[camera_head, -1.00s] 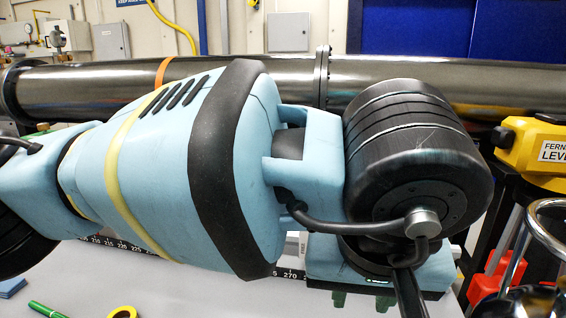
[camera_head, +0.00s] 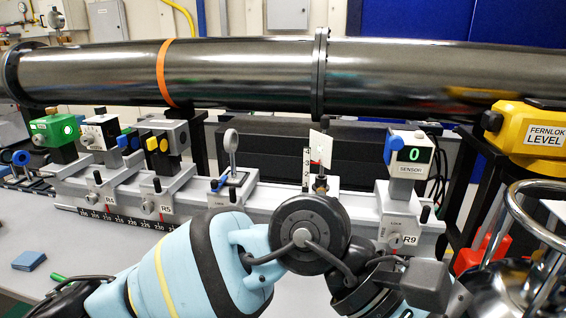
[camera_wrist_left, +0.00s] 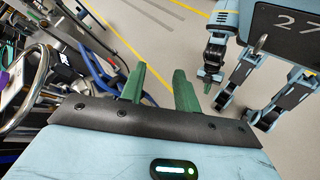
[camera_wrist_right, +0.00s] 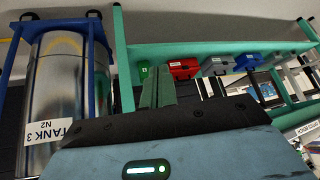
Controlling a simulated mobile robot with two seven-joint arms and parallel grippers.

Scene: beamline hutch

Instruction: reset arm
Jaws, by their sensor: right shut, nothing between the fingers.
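A light-blue arm of mine (camera_head: 185,270) with dark joints crosses the bottom of the head view, in front of the optical rail (camera_head: 280,205). Neither gripper's fingertips can be made out there. In the left wrist view my left gripper (camera_wrist_left: 160,85) has two green fingers standing apart, with only floor showing between them. In the right wrist view my right gripper (camera_wrist_right: 157,88) has its two green fingers together, with nothing held.
A dark beam pipe (camera_head: 240,75) runs behind the rail. The rail carries a sensor (camera_head: 408,155) and several mounts. A yellow level (camera_head: 535,135) and a metal vessel with a ring (camera_head: 540,210) stand at right. A silver tank (camera_wrist_right: 60,90) shows in the right wrist view.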

